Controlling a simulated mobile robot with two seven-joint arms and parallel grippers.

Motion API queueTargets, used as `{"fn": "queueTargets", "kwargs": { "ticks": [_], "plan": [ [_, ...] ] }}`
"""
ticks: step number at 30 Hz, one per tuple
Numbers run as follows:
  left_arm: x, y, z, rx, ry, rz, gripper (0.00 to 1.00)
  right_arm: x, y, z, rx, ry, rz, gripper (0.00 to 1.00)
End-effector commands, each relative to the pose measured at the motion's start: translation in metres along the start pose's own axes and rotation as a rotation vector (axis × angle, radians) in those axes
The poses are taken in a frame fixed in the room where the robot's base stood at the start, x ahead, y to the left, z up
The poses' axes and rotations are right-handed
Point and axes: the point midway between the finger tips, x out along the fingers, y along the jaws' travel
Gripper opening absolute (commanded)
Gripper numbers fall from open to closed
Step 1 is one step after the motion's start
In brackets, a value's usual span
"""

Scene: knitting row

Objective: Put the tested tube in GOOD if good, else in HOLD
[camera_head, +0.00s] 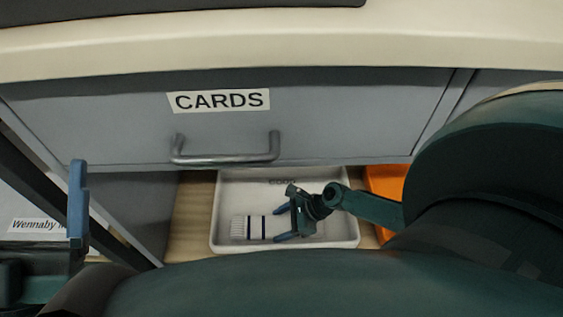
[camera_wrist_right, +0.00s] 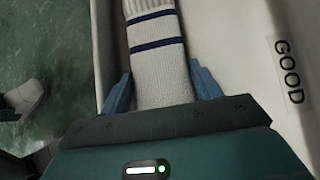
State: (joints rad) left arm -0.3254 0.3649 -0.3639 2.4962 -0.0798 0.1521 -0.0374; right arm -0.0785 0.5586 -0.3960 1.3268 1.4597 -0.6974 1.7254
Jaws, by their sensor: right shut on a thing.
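The tested tube (camera_head: 254,227) is a white ribbed knitted tube with two dark blue stripes. My right gripper (camera_head: 290,222) is shut on it, and the tube also shows between the fingers in the right wrist view (camera_wrist_right: 155,45). The tube lies within the outline of a white tray (camera_head: 348,237); I cannot tell whether it touches the tray's bottom. The tray's label reads GOOD in the right wrist view (camera_wrist_right: 288,70). My left gripper (camera_head: 77,205) is at the far left, with one blue finger clear; its opening cannot be judged. No HOLD label is readable.
An orange container (camera_head: 386,182) stands right of the white tray, mostly hidden by my right arm. A grey drawer front marked CARDS (camera_head: 330,120), with a handle (camera_head: 226,157), rises behind the tray. A white surface labelled "Wennaby M" (camera_head: 35,225) is at the left.

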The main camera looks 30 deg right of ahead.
Motion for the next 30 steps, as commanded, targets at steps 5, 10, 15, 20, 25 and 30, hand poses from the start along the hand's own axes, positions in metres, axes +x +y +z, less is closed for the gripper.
{"fn": "queueTargets", "kwargs": {
  "ticks": [5, 10, 15, 20, 25, 30],
  "plan": [
    [0.001, 0.0, -0.001, 0.005, 0.006, 0.001, 0.84, 0.001, 0.0, -0.001, 0.0, 0.0, 0.0, 0.72],
    [0.001, 0.0, -0.001, 0.004, 0.006, 0.001, 0.84, 0.001, 0.0, -0.001, 0.0, 0.0, 0.0, 0.72],
    [0.005, -0.002, -0.005, -0.005, -0.005, 0.0, 0.84, -0.011, 0.0, 0.003, 0.0, 0.001, -0.001, 0.72],
    [-0.01, 0.007, 0.015, -0.105, -0.167, -0.018, 0.84, -0.043, 0.0, 0.005, 0.001, 0.003, -0.001, 0.72],
    [-0.025, 0.018, 0.029, -0.2, -0.314, -0.035, 0.84, -0.08, 0.001, 0.004, 0.001, 0.003, 0.0, 0.72],
    [-0.035, 0.025, 0.036, -0.239, -0.398, -0.043, 0.84, -0.108, 0.001, 0.004, 0.001, 0.001, 0.001, 0.72]
  ]
}}
